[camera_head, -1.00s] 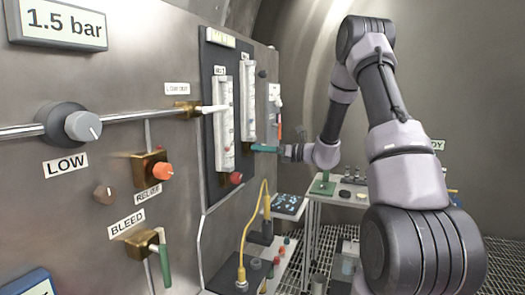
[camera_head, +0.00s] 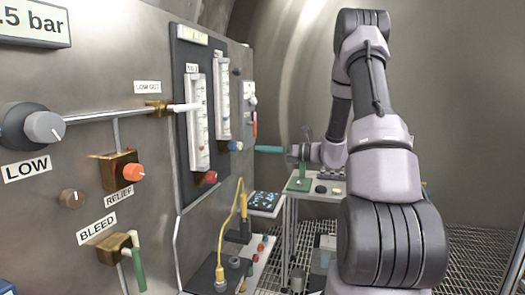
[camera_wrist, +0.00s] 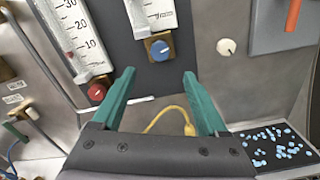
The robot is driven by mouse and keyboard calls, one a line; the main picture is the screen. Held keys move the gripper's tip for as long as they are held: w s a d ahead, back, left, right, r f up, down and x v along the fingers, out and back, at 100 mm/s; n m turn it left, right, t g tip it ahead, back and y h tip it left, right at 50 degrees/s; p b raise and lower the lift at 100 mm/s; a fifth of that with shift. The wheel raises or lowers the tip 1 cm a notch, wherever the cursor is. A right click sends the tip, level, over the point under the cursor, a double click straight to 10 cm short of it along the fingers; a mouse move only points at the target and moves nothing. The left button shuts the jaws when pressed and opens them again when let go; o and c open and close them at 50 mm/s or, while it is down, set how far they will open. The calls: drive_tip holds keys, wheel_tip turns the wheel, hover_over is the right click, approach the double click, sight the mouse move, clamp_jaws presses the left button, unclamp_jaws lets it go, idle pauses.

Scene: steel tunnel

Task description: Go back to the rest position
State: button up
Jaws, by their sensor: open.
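My gripper (camera_head: 270,149) is in front of the panel's flow tubes in the head view, apart from the panel. In the wrist view my gripper (camera_wrist: 158,92) shows two green fingers spread wide with nothing between them. A blue knob (camera_wrist: 160,48) under one flow tube lies beyond the fingers, and a red knob (camera_wrist: 97,92) under the other is to the left. In the head view the red knob (camera_head: 210,177) and blue knob (camera_head: 235,145) also show. My arm reaches across from the right, bent high at the elbow.
The steel panel (camera_head: 75,150) fills the left, with the LOW knob (camera_head: 44,127), RELIEF valve (camera_head: 133,171) and BLEED lever (camera_head: 138,268) sticking out. A yellow cable (camera_head: 223,225) hangs below. A small table (camera_head: 330,189) stands behind my arm. A tray with blue bits (camera_wrist: 280,146) lies lower right.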

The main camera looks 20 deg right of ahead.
drive_tip(key=shift+a+r, duration=0.1)
drive_tip(key=s+a+r+n+g+h, duration=0.2)
drive_tip(key=s+a+r+n+g, duration=0.25)
drive_tip(key=s+n, duration=0.35)
drive_tip(key=s+a+r+n+g+h, duration=0.3)
drive_tip(key=s+a+n, duration=0.25)
drive_tip(key=s, duration=0.45)
drive_tip(key=s+d+r+n+t+h, duration=0.2)
drive_tip(key=s+d+r+n+h, duration=0.1)
drive_tip(key=s+n+h, duration=0.1)
drive_tip(key=s+d+r+n+t+h, duration=0.2)
drive_tip(key=s+d+n+h, duration=0.1)
drive_tip(key=s+n, duration=0.4)
drive_tip(key=shift+s+d+r+t+h, duration=0.4)
drive_tip(key=shift+s+h, duration=0.1)
drive_tip(key=shift+s, duration=0.55)
